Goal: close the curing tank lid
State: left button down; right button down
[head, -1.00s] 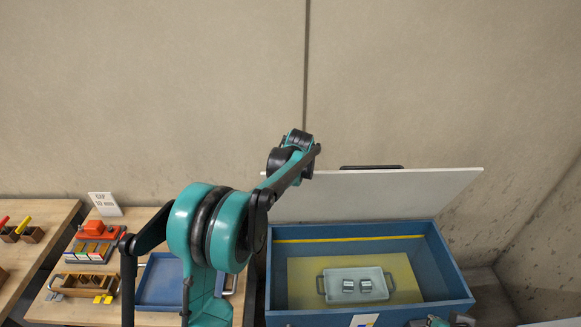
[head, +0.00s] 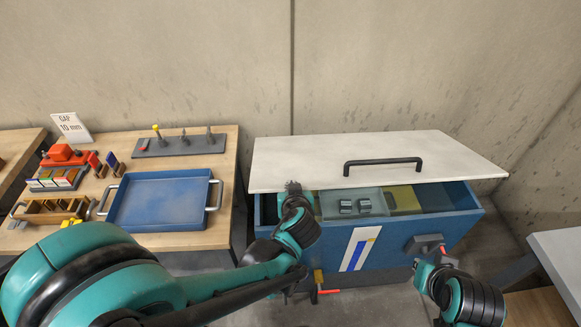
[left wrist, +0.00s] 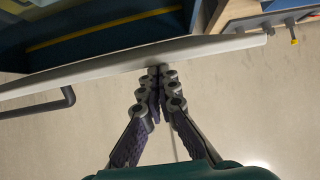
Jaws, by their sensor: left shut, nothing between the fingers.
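The curing tank (head: 400,230) is a blue box on the right. Its pale lid (head: 290,160), with a black bar handle (head: 383,161), is tilted forward over it and partly down. A gap at the front still shows the inside. My left gripper (head: 293,188) is shut and empty, its tips at the lid's front left edge. In the left wrist view the shut fingertips (left wrist: 156,72) are against or very close to the lid edge (left wrist: 110,71); contact is unclear. My right gripper (head: 428,258) is in front of the tank, its fingers unclear.
A grey tray (head: 350,213) with two metal cubes sits inside the tank. Left of the tank, a wooden table (head: 215,150) holds a blue tray (head: 160,200), a tool rack (head: 180,145) and small blocks. Another table (head: 560,250) edges in at right.

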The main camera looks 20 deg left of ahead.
pick_arm(q)
jog(key=s+f+b, duration=0.1)
jog(key=f+b, duration=0.3)
jog(key=f, duration=0.2)
jog(key=s+d+f+b, duration=0.1)
jog(key=s+f+b, duration=0.1)
jog(key=f+b, duration=0.3)
notch_tip(320, 180, down, 2)
jog(key=shift+s+d+f, duration=0.2)
jog(key=shift+s+d, duration=0.1)
